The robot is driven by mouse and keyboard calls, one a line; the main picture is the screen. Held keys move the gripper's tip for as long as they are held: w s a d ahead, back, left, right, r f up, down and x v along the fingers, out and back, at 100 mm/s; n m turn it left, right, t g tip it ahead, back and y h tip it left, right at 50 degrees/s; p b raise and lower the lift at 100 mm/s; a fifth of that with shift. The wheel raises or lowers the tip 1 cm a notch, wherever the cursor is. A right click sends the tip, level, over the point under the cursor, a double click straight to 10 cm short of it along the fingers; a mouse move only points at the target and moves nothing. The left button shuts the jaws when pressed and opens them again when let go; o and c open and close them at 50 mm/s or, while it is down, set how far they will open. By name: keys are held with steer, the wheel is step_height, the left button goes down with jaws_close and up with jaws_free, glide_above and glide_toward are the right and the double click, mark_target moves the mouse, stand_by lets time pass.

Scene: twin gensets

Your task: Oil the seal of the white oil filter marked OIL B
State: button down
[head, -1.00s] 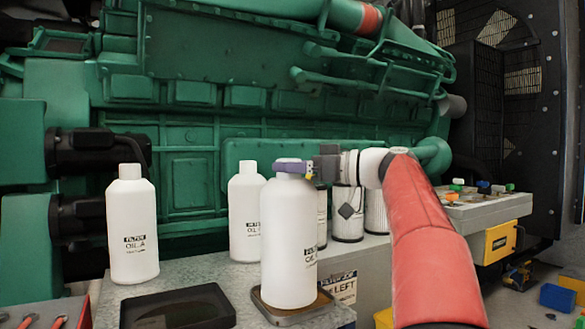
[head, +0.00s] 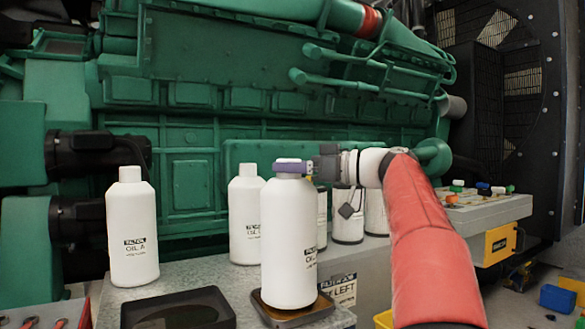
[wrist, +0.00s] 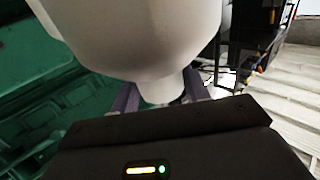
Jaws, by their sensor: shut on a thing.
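My gripper (head: 293,167) has its purple fingers shut on the narrow neck of a white bottle-shaped filter (head: 288,235) and holds it upright. Its label reads OIL, but the letter after that is turned out of sight. The filter's lower end is at a shallow square tray (head: 327,306) with an amber-brown inside; I cannot tell whether it touches. In the wrist view, the white filter (wrist: 150,35) fills the top middle, its neck between the fingers. A similar filter marked OIL A (head: 132,220) stands at left, and another (head: 244,215) behind, its letter unclear.
A dark shallow tray (head: 140,317) lies at front left on the grey bench. Several white canisters (head: 347,222) stand behind the held filter. The green engine (head: 190,185) closes off the back. A control panel (head: 490,208) stands at right.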

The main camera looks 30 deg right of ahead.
steer(key=shift+s+a+r+p, duration=0.1)
steer(key=shift+r+p, duration=0.6)
steer(key=shift+r, duration=2.55)
steer(key=shift+f, duration=0.1)
